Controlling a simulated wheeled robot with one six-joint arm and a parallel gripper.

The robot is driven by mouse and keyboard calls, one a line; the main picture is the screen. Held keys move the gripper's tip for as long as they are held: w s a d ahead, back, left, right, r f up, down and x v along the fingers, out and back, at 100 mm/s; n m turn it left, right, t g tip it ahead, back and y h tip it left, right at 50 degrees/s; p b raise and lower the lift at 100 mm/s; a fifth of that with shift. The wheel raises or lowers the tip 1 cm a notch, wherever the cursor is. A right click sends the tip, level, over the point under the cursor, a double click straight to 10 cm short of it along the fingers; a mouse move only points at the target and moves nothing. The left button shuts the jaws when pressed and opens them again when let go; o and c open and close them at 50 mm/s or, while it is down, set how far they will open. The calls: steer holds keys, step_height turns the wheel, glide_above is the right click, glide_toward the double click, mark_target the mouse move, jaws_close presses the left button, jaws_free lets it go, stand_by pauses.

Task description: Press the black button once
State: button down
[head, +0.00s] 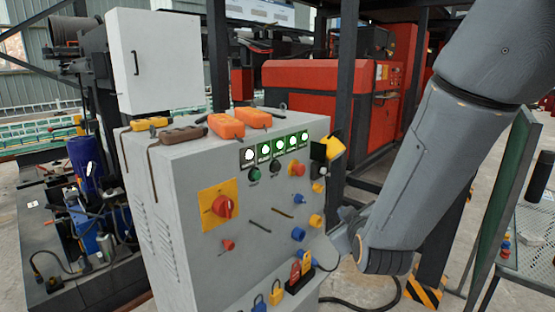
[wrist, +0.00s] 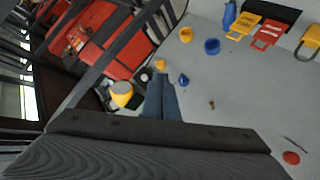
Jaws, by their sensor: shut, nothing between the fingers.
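The grey control cabinet (head: 275,215) stands in the middle of the head view. My arm comes down from the upper right to the cabinet's right side. In the head view my fingers are not clearly visible. In the wrist view my gripper (wrist: 160,80) is shut and empty, its fingers in front of the grey panel. I cannot pick out the black button in the wrist view.
A red rotary switch on a yellow plate (head: 221,206) and several blue and yellow knobs share the panel. Colored padlocks hang low on it. A yellow part (head: 334,147) juts out at the upper right edge. Orange boxes (head: 226,126) lie on top. Red machinery (head: 335,95) stands behind.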

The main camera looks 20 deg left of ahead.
mark_target(280, 166)
steer(key=s+a+r+n+t+y+p, duration=0.1)
steer(key=a+r+n+t+y, duration=0.1)
steer(key=a+r, duration=0.6)
steer(key=shift+s+r+n+t+y+p, duration=0.25)
steer(key=shift+s+n+t+y+p, duration=0.1)
steer(key=shift+n+t, duration=0.45)
steer(key=w+a, duration=0.3)
steer(key=a, duration=0.5)
steer(key=shift+w, duration=0.2)
steer(key=shift+a, duration=0.15)
stand_by(1.1)
steer(key=shift+w+a+b, duration=0.15)
steer(key=shift+a+b, duration=0.1)
steer(key=shift+b, duration=0.05)
steer(key=shift+w+a, duration=0.3)
steer(key=shift+a, duration=0.5)
stand_by(1.0)
steer(key=shift+d, duration=0.15)
steer(key=shift+s+d, duration=0.25)
steer(key=shift+d, duration=0.25)
steer(key=shift+s+d, duration=0.25)
steer(key=shift+d, duration=0.25)
